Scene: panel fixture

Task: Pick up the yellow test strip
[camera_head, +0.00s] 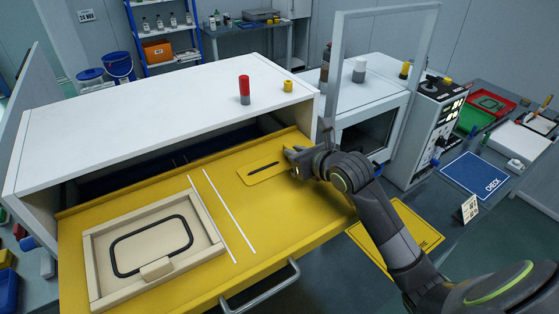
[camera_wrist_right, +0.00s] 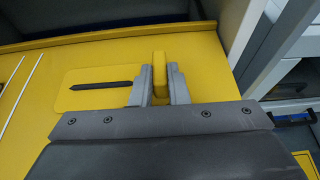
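My right gripper (camera_head: 296,158) is low over the right part of the pulled-out yellow drawer. In the right wrist view, its two grey fingers (camera_wrist_right: 160,82) stand close on both sides of a small yellow piece with a rounded end, which looks like the yellow test strip (camera_wrist_right: 159,64). The piece fills the gap and sticks out slightly past the fingertips. I cannot tell whether it is clear of the drawer surface. In the head view the gripper hides it. My left gripper is not in view.
A thin yellow plate with a dark slot (camera_wrist_right: 93,85) lies left of the fingers. A wooden frame with a black gasket (camera_head: 115,259) sits in the drawer (camera_head: 285,220). The white cabinet top (camera_head: 150,115) rises behind. A glass-doored box (camera_head: 365,105) stands right.

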